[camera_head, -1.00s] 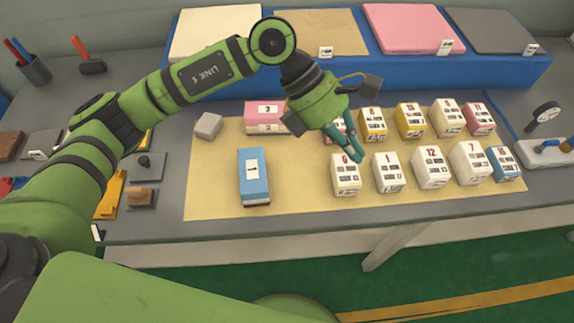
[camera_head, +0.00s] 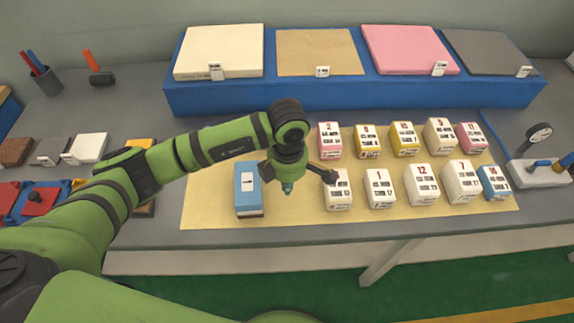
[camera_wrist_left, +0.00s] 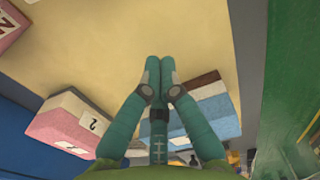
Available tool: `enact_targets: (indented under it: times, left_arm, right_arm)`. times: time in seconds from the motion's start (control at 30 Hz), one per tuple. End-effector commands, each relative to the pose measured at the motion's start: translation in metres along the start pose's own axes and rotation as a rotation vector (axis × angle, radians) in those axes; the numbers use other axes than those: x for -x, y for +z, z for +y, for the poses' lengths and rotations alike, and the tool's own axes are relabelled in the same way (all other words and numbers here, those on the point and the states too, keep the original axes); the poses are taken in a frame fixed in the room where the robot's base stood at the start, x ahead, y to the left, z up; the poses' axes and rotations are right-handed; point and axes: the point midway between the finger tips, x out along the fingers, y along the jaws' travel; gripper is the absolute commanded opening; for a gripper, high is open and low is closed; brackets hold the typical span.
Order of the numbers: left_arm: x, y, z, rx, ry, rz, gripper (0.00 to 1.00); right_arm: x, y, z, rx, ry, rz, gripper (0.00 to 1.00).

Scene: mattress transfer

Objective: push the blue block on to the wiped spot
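The blue block (camera_head: 248,180), with a white label, sits on the left part of the tan mat (camera_head: 215,210). In the left wrist view the blue block (camera_wrist_left: 208,112) has white and brown layers and lies right of my fingers. My left gripper (camera_head: 287,188) is low, just right of the block in the head view, pointing down. In the left wrist view its fingers (camera_wrist_left: 160,68) are together with nothing between them. I cannot tell whether they touch the block. I cannot make out a wiped spot on the mat. My right gripper is not in view.
Several labelled blocks, including a white one (camera_head: 338,190), stand in two rows right of my gripper. A pink block (camera_wrist_left: 68,128) shows in the left wrist view. A blue stand (camera_head: 240,98) with large pads is behind. Bare mat lies in front of the blocks.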

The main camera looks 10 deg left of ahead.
Motion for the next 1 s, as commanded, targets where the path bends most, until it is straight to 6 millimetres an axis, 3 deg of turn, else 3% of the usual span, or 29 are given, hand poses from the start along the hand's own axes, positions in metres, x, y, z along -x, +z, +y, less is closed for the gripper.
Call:
enact_targets:
  times: [0.07,0.27,0.77,0.87,1.0]
  left_arm:
    - [0.004,-0.015,0.000,0.005,-0.001,0.003,0.00]
    - [0.001,-0.036,0.000,0.002,0.000,0.000,0.00]
    - [-0.002,-0.043,0.001,0.001,0.001,0.000,0.00]
    - [-0.003,-0.058,0.002,0.003,0.002,0.002,0.00]
    - [-0.005,-0.091,0.001,0.005,0.002,0.004,0.00]
  right_arm:
    - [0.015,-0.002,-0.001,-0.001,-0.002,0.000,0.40]
    - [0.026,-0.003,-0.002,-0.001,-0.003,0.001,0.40]
    - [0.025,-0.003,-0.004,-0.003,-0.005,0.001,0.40]
    - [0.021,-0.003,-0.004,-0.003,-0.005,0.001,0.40]
    - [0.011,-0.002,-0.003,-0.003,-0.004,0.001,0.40]
